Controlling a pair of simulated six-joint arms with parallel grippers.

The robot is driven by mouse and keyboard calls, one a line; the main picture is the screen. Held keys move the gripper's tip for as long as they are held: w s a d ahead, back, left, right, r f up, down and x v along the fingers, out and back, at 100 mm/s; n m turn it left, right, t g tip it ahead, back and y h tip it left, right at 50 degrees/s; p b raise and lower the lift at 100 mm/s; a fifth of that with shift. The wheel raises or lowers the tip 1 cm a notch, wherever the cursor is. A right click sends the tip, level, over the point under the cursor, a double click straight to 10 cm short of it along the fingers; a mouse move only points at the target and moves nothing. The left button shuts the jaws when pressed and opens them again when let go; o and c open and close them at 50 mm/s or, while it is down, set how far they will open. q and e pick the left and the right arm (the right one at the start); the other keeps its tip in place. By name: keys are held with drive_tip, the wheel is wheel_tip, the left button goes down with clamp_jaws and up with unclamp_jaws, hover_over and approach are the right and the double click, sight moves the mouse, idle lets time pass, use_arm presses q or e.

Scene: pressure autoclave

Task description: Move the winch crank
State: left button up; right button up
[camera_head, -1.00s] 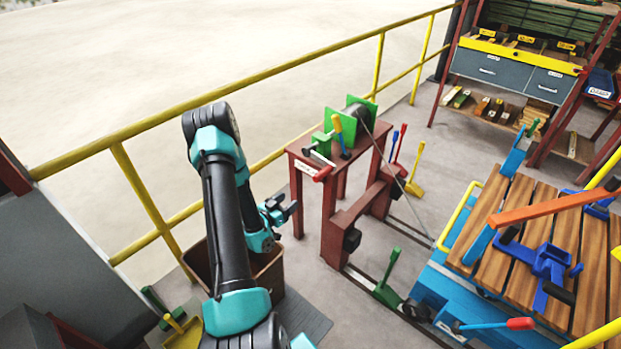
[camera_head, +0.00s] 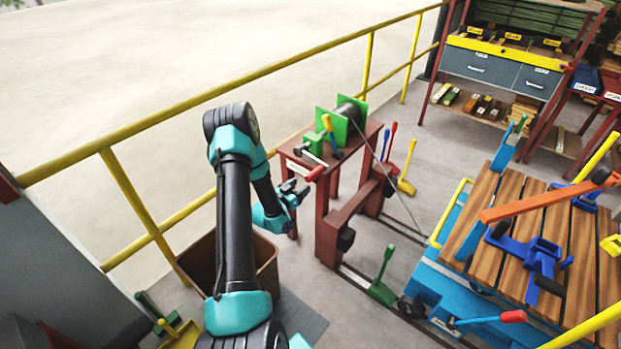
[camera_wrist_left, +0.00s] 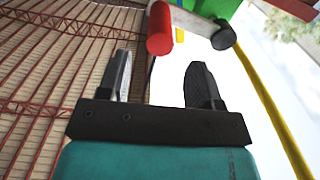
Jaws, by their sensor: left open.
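The winch (camera_head: 342,122) with green side plates and a dark drum sits on a dark red stand. Its crank has a pale arm and a red handle (camera_head: 315,173) on the near side, facing my arm. My left gripper (camera_head: 297,190) is open and empty, just below and to the left of the handle. In the left wrist view, the red handle (camera_wrist_left: 160,30) shows beyond the fingertips of the gripper (camera_wrist_left: 158,75), nearer the left finger. I see no contact between them. My right gripper is not in view.
A yellow railing (camera_head: 135,200) runs behind the stand. A brown bin (camera_head: 267,262) stands below my left arm. A yellow-handled lever (camera_head: 330,130) rises beside the crank. A blue cart with a wooden deck (camera_head: 490,205) stands at the right, and a cable runs down towards it.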

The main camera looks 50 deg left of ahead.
sight(311, 177)
use_arm(q)
drive_tip(key=w, duration=0.4)
drive_tip(key=w+a, duration=0.1)
drive_tip(key=w, duration=0.2)
clamp_jaws()
idle(0.5)
